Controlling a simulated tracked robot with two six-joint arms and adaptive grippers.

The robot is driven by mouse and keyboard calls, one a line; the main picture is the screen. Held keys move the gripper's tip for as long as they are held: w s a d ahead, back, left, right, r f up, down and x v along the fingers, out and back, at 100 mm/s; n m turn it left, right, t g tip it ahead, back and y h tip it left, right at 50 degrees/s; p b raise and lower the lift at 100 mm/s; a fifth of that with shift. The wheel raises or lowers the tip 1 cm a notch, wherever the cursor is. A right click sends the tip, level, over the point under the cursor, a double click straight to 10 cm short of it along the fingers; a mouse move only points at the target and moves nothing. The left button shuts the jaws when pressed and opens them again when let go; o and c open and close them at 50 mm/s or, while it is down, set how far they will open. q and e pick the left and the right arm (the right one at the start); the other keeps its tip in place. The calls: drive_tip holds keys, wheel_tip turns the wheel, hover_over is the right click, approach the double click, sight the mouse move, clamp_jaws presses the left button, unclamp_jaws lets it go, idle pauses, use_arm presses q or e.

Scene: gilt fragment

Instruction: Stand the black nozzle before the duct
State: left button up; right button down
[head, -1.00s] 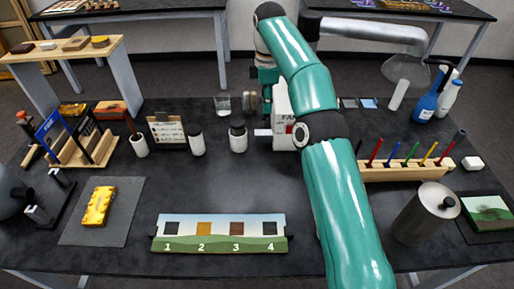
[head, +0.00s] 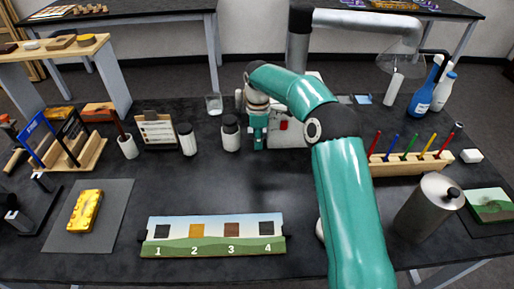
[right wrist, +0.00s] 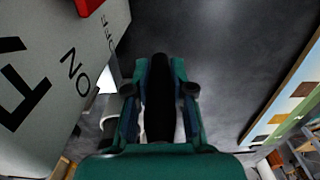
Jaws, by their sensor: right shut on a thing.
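My right gripper (head: 258,143) hangs beside the left side of a white box with a red switch (head: 284,125) in the head view. In the right wrist view the gripper (right wrist: 160,95) is shut on the black nozzle (right wrist: 159,110), a dark, long piece between its fingers. The head view does not show the nozzle clearly. A grey pipe (head: 365,22) with a clear hood, which may be the duct, runs at the back right. The white box (right wrist: 50,70) stands close on the left in the wrist view, with large black letters. My left gripper is not in view.
White jars with dark lids (head: 230,135) stand left of the gripper. A pen rack (head: 400,168) and a steel canister (head: 428,208) stand to the right. The middle of the black table (head: 200,185) is clear.

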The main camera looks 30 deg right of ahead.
drive_tip(key=shift+f, duration=1.75)
drive_tip(key=shift+f, duration=0.1)
drive_tip(key=c, duration=1)
unclamp_jaws()
wheel_tip(320, 180, up, 12)
drive_tip(key=shift+r+p, duration=0.15)
drive_tip(key=shift+p, duration=0.25)
